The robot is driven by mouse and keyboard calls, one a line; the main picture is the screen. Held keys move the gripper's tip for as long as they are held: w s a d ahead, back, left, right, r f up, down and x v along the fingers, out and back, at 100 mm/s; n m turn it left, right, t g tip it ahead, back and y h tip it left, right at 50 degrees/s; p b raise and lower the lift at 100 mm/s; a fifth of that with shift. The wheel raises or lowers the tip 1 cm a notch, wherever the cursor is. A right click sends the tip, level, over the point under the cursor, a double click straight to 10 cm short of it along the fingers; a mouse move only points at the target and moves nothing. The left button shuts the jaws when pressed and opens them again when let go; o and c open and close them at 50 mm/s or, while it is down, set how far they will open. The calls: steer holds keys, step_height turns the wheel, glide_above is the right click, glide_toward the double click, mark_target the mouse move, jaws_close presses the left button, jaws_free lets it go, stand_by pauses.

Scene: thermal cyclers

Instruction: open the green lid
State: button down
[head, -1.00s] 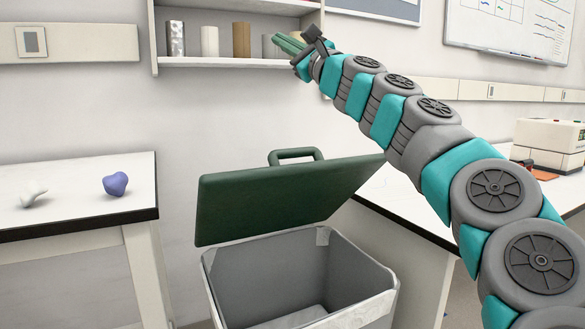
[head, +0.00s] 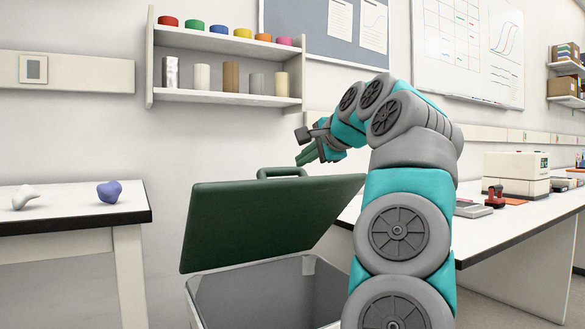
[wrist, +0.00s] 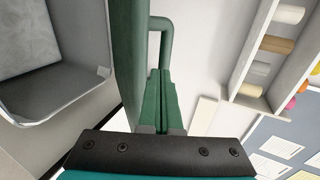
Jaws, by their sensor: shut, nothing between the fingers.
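The green lid (head: 255,222) stands raised and tilted above the grey bin (head: 275,290), whose inside is visible. Its green handle (head: 282,172) is on the top edge. In the wrist view the lid (wrist: 127,55) shows edge-on, with the handle (wrist: 167,40) sticking out to its right and the bin (wrist: 50,75) to its left. My gripper (head: 306,158) is just above and right of the handle in the head view. In the wrist view its green fingers (wrist: 160,78) are together and empty, just below the handle and beside the lid; I cannot tell whether they touch it.
A wall shelf (head: 225,97) with cylinders and coloured discs hangs behind. A table at the left (head: 70,220) holds a purple heart-shaped object (head: 109,191) and a white object (head: 28,196). A bench at the right (head: 500,235) carries a cream machine (head: 515,175).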

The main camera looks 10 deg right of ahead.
mark_target(280, 174)
steer(key=p+x, duration=0.3)
steer(key=x, duration=0.5)
steer(key=shift+a+r, duration=0.1)
steer(key=shift+r, duration=0.1)
steer(key=shift+w+a+f+p, duration=0.15)
steer(key=shift+w+f+p, duration=0.2)
steer(key=shift+w, duration=0.15)
